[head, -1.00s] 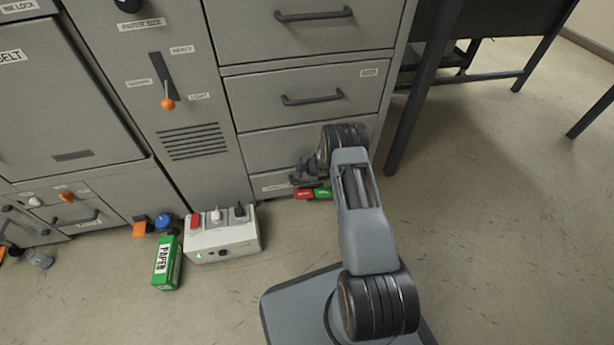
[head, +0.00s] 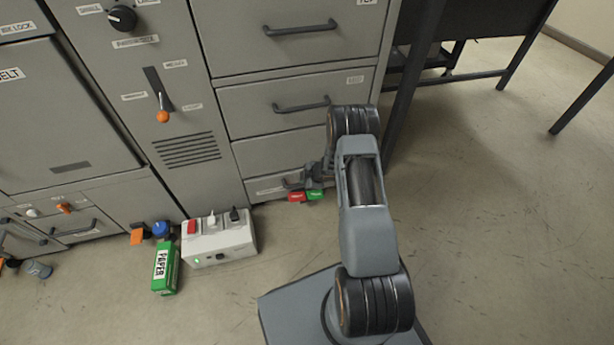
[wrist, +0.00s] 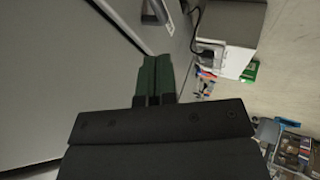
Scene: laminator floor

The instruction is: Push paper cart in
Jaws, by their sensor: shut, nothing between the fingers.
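I cannot clearly single out the paper cart. No label that I can read names it. The lowest drawer front (head: 268,188) of the grey cabinet, low by the floor, is partly covered by my arm. My gripper (wrist: 157,62) is shut and empty, its two dark green fingers side by side in the wrist view. A plain grey panel (wrist: 60,70) fills the left of that view. In the head view my gripper is at the low drawer, mostly hidden behind my wrist, so contact cannot be told.
A red block (head: 297,197) and a green block (head: 315,195) lie at the cabinet foot. A white switch box (head: 220,243), a green PAPER box (head: 166,268) and a blue-capped item (head: 161,229) stand left. A dark table leg (head: 410,85) rises right. Floor at right is clear.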

